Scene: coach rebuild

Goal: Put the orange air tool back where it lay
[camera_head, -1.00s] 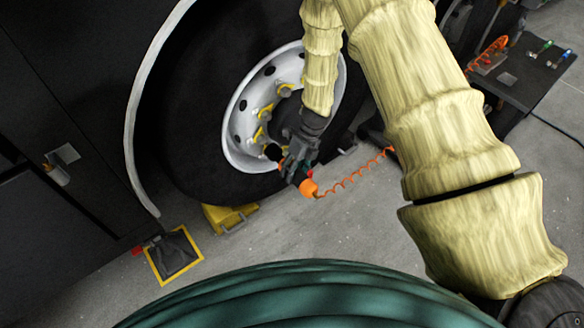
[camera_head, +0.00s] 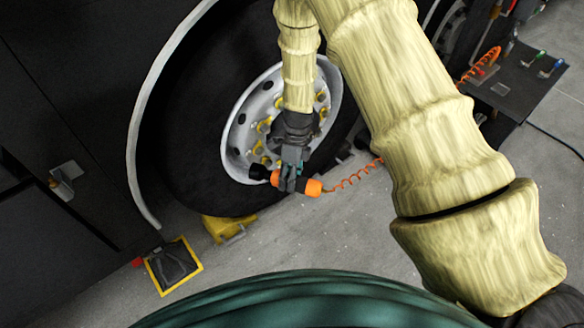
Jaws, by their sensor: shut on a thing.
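The orange air tool (camera_head: 313,188) is in my gripper (camera_head: 288,180), in front of the lower part of the wheel (camera_head: 232,140). The tool lies nearly level in the picture, its black end (camera_head: 259,172) to the left and its orange end to the right. My gripper is shut around its middle and hides that part. An orange coiled hose (camera_head: 355,178) runs from the tool's right end up to the right and passes behind my arm. I cannot tell whether the tool's black end touches the wheel.
A dark table (camera_head: 520,85) at the upper right bears an orange hose coil (camera_head: 482,62) and small coloured-ended tools (camera_head: 545,68). A yellow wheel chock (camera_head: 228,228) sits under the tyre. A yellow-edged dark mat (camera_head: 174,265) lies on the floor. Grey floor (camera_head: 320,235) is clear below the tool.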

